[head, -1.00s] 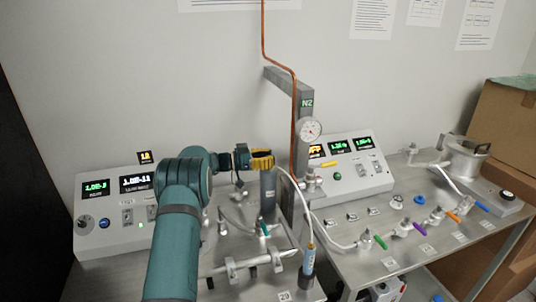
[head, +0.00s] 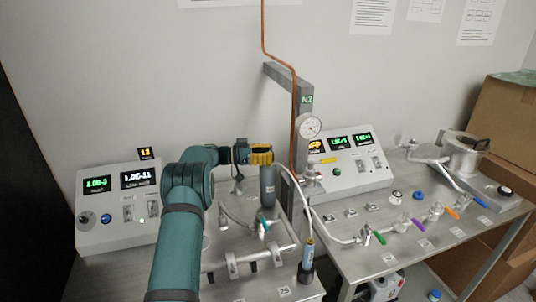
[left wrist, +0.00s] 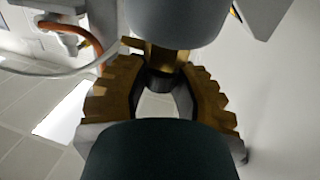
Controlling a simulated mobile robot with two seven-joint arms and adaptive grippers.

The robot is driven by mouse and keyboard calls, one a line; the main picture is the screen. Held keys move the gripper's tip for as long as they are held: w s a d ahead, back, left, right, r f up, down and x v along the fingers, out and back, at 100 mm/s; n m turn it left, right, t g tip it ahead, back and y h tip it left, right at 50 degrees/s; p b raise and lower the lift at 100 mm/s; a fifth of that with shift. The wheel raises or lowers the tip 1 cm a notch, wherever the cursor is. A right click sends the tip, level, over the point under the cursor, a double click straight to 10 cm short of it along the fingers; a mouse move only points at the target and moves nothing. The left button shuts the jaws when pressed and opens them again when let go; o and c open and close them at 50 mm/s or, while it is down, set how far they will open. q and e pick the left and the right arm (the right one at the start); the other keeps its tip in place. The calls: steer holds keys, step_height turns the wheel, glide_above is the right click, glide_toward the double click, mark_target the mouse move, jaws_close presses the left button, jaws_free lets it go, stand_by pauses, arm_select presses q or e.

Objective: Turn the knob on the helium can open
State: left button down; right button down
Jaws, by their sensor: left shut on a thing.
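The helium can is the dark grey cylinder (head: 267,188) standing at the back of the left bench, with a pale hose running from its top to the right. My left gripper (head: 260,155) is at the can's top, its yellow fingers closed around it. In the left wrist view the two ridged yellow fingers (left wrist: 160,95) close on a brass-coloured knob (left wrist: 160,58) under the grey can body (left wrist: 175,20). The fingers partly hide the knob, and how far it is turned cannot be told. My right gripper does not show.
A blue-labelled wand (head: 308,252) stands in a holder at the bench's front right. A grey post (head: 303,130) with a gauge (head: 309,127) rises right of the can. Metal piping (head: 250,262) lies in front. A control box (head: 120,208) stands left.

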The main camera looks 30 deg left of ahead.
arm_select(q)
steer(key=shift+f, duration=0.15)
steer(key=c, duration=0.7)
jaws_free()
steer(key=v, duration=1.2)
steer(key=shift+s+d, duration=0.1)
